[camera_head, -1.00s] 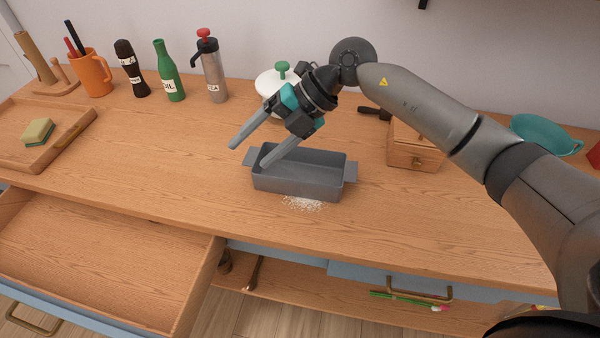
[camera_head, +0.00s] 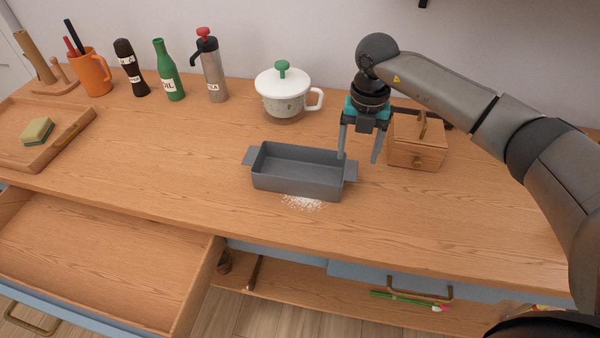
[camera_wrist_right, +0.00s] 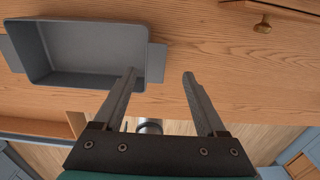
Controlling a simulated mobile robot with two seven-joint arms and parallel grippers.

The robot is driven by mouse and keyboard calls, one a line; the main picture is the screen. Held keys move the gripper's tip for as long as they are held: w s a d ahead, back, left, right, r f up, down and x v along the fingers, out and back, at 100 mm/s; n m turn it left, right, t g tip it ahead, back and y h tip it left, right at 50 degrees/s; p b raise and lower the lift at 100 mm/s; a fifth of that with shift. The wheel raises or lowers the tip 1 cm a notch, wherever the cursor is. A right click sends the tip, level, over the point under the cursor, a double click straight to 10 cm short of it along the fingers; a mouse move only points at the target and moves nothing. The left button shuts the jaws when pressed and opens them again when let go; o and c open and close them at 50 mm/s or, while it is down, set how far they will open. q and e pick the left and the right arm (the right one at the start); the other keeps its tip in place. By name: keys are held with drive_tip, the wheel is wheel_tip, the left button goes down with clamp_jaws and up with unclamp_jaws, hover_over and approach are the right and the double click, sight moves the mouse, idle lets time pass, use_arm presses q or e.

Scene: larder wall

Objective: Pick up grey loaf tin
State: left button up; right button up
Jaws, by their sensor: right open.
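The grey loaf tin (camera_head: 298,184) stands upright and empty on the wooden counter, with a flat handle at each end. It also shows in the right wrist view (camera_wrist_right: 95,45) at the upper left. My right gripper (camera_head: 360,158) is open and empty, pointing down near the tin's right handle. In the head view its left finger overlaps the tin's right end; I cannot tell whether it touches. My left gripper is not in view.
White powder (camera_head: 303,202) lies in front of the tin. A wooden box (camera_head: 415,155) stands close right of my gripper, and a white lidded pot (camera_head: 283,95) stands behind. An open drawer (camera_head: 110,260) juts out at front left. The counter left of the tin is clear.

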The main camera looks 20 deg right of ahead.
sight(351, 169)
drive_tip(key=f, duration=0.6)
drive_tip(key=shift+w+a+f, duration=0.1)
drive_tip(key=shift+a+f, duration=0.1)
drive_tip(key=shift+a, duration=0.15)
drive_tip(key=shift+r, duration=0.1)
clamp_jaws()
idle(0.5)
